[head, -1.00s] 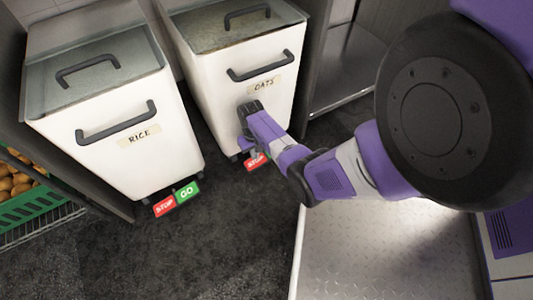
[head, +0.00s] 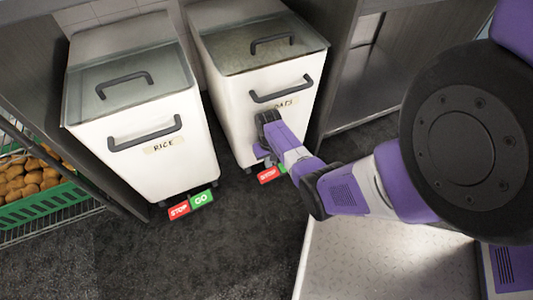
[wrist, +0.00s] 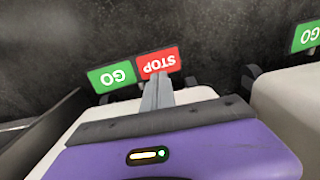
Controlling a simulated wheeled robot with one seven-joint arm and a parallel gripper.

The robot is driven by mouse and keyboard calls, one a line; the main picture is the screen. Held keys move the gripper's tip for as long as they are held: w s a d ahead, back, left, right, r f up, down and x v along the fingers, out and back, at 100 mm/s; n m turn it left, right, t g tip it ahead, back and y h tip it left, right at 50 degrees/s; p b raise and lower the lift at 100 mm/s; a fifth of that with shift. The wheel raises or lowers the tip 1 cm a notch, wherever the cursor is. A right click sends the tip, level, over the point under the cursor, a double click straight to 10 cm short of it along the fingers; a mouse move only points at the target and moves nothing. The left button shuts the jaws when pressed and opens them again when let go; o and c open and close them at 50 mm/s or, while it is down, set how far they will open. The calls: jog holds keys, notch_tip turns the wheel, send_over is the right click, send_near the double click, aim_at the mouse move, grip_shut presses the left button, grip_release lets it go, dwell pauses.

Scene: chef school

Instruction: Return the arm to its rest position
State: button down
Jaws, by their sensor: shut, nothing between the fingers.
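My gripper (head: 267,157) is purple with a dark top part and grey fingers. It hangs in front of the lower front of the white oats bin (head: 236,112), partly covering its label. In the wrist view my gripper (wrist: 157,82) has its fingers together, with nothing between them. They overlap the red STOP pedal (wrist: 159,62) in the picture, beside the green GO pedal (wrist: 112,77); I cannot tell whether they touch. The oats bin's STOP pedal (head: 268,175) also shows in the head view. My arm stretches out from the right.
The rice bin (head: 150,170) stands left of the oats bin, with STOP (head: 179,210) and GO (head: 202,198) pedals below. A green crate (head: 45,203) of brown round items sits on a rack at left. A steel shelf (head: 360,95) stands at right. Dark floor (head: 190,260) is clear in front.

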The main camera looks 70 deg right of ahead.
jog(key=w+a+f+n+t+h, duration=0.1)
jog(key=a+t, duration=0.1)
jog(key=a, duration=0.7)
jog(key=w+a+f+n+t+h, duration=0.1)
jog(key=w+a+n+t, duration=0.1)
jog(key=a, duration=0.7)
jog(key=s+a+r+n+t, duration=0.35)
jog(key=s+a+r, duration=0.25)
jog(key=a+r, duration=0.55)
jog(key=s+a+r+n+t+y, duration=0.1)
jog(key=s+a+r+n+t, duration=0.2)
jog(key=r, duration=1.2)
jog(key=s+a+r+n+t+y, duration=0.1)
jog(key=s+a+r+t, duration=0.3)
jog(key=r, duration=1.1)
notch_tip(320, 180, up, 32)
jog(key=s+p, duration=0.1)
jog(key=p, duration=3.2)
jog(key=shift+d+r, duration=0.15)
jog(key=shift+d, duration=0.3)
